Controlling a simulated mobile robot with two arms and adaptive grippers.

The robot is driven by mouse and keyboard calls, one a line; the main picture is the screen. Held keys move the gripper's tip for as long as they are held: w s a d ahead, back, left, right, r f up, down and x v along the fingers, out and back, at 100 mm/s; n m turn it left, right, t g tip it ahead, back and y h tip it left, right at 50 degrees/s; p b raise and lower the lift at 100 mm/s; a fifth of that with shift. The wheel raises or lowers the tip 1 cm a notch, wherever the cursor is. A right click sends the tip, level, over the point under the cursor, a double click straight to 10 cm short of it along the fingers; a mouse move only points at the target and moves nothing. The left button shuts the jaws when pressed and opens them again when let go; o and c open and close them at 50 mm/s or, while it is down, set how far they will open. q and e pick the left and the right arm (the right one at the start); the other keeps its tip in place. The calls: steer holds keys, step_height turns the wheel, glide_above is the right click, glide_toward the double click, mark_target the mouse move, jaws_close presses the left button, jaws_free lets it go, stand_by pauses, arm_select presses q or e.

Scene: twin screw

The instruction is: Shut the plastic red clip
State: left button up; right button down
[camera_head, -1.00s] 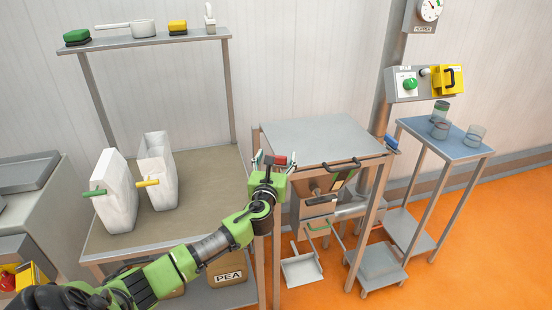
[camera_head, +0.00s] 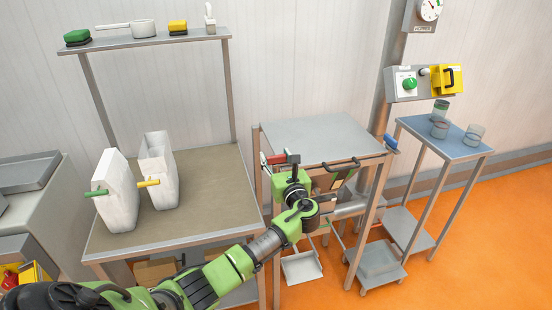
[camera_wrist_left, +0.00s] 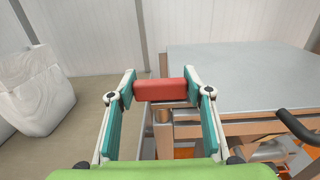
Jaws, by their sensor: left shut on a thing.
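The plastic red clip (camera_wrist_left: 160,89) is a short red bar between my left gripper's fingertips in the left wrist view. In the head view the red clip (camera_head: 276,159) shows at the left front corner of the steel-topped machine (camera_head: 318,140). My left gripper (camera_head: 281,161) is shut on the clip, with a teal-padded finger at each end of it. A grey metal part shows just below the clip in the wrist view. The fingers partly hide the clip's mount, and I cannot tell how far the clip is closed. My right gripper is not in view.
A bench with two white bags (camera_head: 116,190) stands left of the machine. A black handle (camera_head: 342,164) sticks out at the machine's front. A small blue-topped table (camera_head: 455,146) with glasses stands right. Trays (camera_head: 302,266) are low in front.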

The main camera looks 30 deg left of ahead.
arm_select(q)
steer(key=o, duration=1.1)
steer(key=v, duration=1.2)
